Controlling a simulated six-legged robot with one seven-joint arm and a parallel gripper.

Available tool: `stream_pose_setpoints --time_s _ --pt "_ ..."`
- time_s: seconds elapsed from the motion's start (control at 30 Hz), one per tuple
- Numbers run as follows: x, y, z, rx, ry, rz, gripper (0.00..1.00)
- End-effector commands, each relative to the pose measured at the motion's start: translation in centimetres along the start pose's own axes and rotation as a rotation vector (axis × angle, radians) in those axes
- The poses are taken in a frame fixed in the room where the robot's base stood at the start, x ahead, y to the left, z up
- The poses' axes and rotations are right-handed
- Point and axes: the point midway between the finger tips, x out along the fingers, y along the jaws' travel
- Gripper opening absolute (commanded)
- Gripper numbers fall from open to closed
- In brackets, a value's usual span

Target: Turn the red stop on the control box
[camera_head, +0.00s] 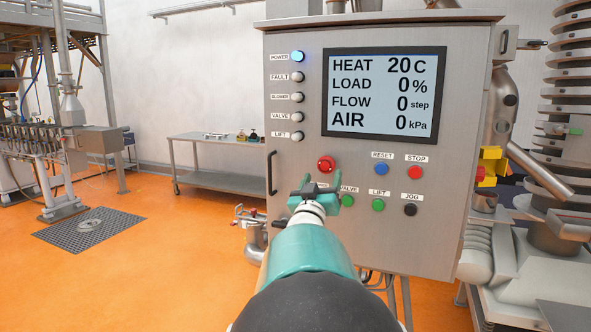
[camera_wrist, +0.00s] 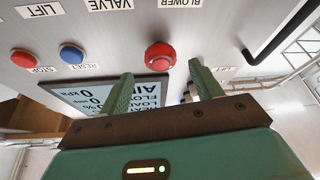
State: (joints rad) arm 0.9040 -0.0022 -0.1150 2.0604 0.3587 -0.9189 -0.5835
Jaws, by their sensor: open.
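The control box (camera_head: 390,245) is a grey metal cabinet. A large round red stop knob (camera_head: 326,164) sits on its front, below the screen. It also shows in the wrist view (camera_wrist: 160,56), just beyond the fingertips and between them. My gripper (camera_head: 308,192) is open, with green fingers, and sits just below the knob in the head view. In the wrist view my gripper (camera_wrist: 160,72) has nothing between its fingers. Whether a finger touches the knob cannot be told. A smaller flat red button (camera_head: 417,172) labelled STOP is to the right.
The screen (camera_head: 384,92) is above. A door handle (camera_head: 271,172) sticks out at the left edge. A metal table (camera_head: 215,178) stands behind left.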

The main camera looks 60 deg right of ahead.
Motion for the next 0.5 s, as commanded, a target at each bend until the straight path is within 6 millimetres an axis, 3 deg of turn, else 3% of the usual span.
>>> stream_pose_setpoints --time_s 0.2,0.5 --pt "3.6 -0.1 0.0 -0.001 0.000 -0.002 0.64" --pt "4.8 -0.1 0.0 0.001 0.000 -0.003 0.64"
